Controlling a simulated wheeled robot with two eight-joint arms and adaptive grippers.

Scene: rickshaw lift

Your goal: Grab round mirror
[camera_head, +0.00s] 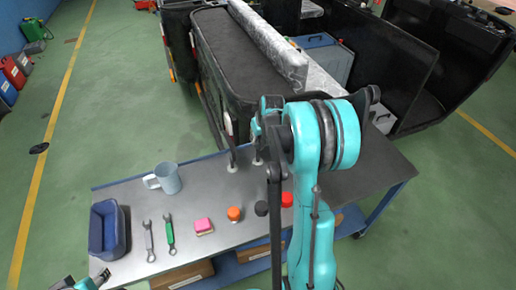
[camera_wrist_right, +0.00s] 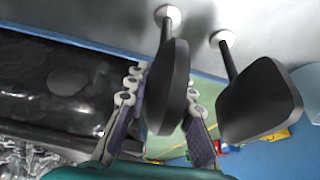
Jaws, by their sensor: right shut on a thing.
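The round mirror (camera_wrist_right: 174,80) is a black disc seen nearly edge-on in the right wrist view, on a short dark stalk with a white base on the grey table. My right gripper (camera_wrist_right: 163,92) is shut on it, with one finger on each side of the disc. A squarish black mirror (camera_wrist_right: 262,100) on a similar stalk stands beside it. In the head view my right arm hides the gripper and most of the round mirror; only its base area (camera_head: 257,160) shows. My left gripper (camera_head: 80,284) is partly visible at the bottom left edge, its fingers unclear.
A black vehicle (camera_head: 235,65) stands behind the table.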

